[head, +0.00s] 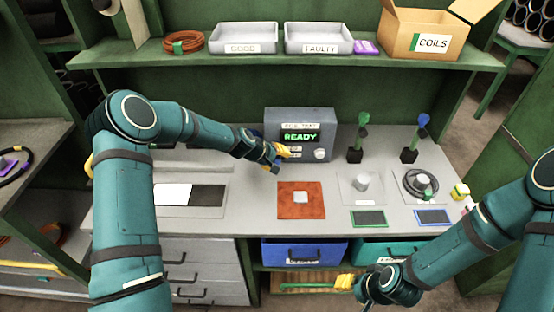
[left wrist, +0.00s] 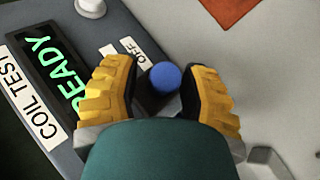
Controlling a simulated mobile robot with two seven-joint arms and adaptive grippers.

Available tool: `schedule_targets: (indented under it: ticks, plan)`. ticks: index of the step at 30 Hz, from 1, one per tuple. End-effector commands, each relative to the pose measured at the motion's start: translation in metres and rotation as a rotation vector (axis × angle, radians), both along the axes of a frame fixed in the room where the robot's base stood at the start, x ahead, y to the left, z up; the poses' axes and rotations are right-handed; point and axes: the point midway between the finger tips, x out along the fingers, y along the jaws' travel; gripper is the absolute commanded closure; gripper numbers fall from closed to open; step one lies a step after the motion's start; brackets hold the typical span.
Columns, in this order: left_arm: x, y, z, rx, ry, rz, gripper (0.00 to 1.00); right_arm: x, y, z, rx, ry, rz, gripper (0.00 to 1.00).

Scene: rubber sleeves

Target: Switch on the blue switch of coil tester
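The coil tester (head: 328,123) is a grey box at the back of the bench, with a lit green READY display (head: 300,137). Its blue switch (left wrist: 165,77) shows in the left wrist view as a round blue cap on a dark stem beside an OFF label (left wrist: 127,46). My left gripper (head: 280,154) is at the tester's lower left front. Its yellow fingers (left wrist: 157,85) are apart, one on each side of the blue switch; I cannot tell whether they touch it. My right gripper (head: 346,282) is low in front of the bench, its fingers too small to read.
A red mat (head: 288,211) with a light square piece lies before the tester. Green and blue-topped stands (head: 356,154) (head: 410,155) and a black coil (head: 410,194) are to the right. Trays (head: 243,48) and a COILS box (head: 400,43) sit on the shelf above.

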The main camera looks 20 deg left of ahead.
Motion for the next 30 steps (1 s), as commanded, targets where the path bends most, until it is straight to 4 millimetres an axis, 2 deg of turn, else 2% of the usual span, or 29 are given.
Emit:
schedule_targets:
  ticks: [11,24,30]
  plan:
    - [-0.004,0.004,0.004,0.001,0.002,0.001,0.58,0.000,0.000,0.000,0.000,0.000,0.000,0.53]
    - [-0.047,0.036,0.064,0.002,0.000,0.003,0.58,0.000,0.000,0.000,0.000,0.000,0.000,0.53]
    - [-0.061,0.046,0.082,0.001,0.000,0.001,0.58,0.000,0.000,0.000,0.000,0.000,0.000,0.53]
